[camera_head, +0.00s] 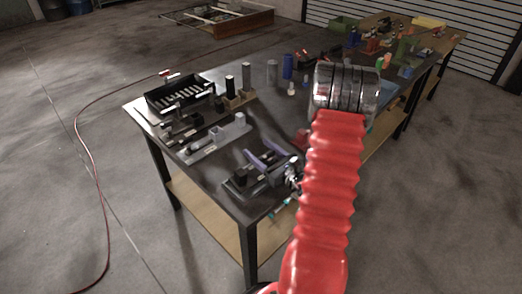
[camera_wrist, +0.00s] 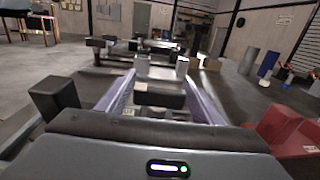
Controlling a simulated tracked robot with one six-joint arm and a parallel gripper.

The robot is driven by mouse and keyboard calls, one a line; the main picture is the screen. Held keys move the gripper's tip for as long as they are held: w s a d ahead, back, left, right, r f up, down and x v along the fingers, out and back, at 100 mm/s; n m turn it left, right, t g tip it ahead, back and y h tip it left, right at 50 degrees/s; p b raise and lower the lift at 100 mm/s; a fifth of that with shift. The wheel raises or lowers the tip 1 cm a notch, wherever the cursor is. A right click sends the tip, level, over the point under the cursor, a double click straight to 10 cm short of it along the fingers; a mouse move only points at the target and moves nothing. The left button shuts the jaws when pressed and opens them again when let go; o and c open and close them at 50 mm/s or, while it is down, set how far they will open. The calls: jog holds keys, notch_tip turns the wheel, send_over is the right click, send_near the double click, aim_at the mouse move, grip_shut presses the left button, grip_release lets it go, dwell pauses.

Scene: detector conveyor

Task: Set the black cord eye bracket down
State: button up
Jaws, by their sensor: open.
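My gripper (camera_head: 260,151) is low over the near part of the dark workbench (camera_head: 205,172). Its two purple fingers stand apart, and they also show in the wrist view (camera_wrist: 158,80). A black block-like part (camera_wrist: 158,97), apparently the black cord eye bracket, lies between the fingers. I see a gap beside it, so it does not look clamped. Its underside is hidden, and I cannot tell exactly how it rests. A dark fixture with an upright black block (camera_head: 241,177) is close beside the fingers; that block is at the left in the wrist view (camera_wrist: 55,98).
A grey fixture rail (camera_head: 212,141) and a black slotted tray (camera_head: 180,93) stand beyond my gripper. A red part (camera_wrist: 288,132) is close on the right in the wrist view. Blue and grey cylinders (camera_head: 288,66) stand farther back. My red arm hides part of the bench.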

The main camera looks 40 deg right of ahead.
jog(key=shift+f, duration=0.2)
jog(key=s, duration=1.3)
jog(key=shift+s+a+r, duration=0.15)
jog(key=shift+s+a, duration=0.2)
jog(key=shift+s, duration=0.05)
dwell(0.4)
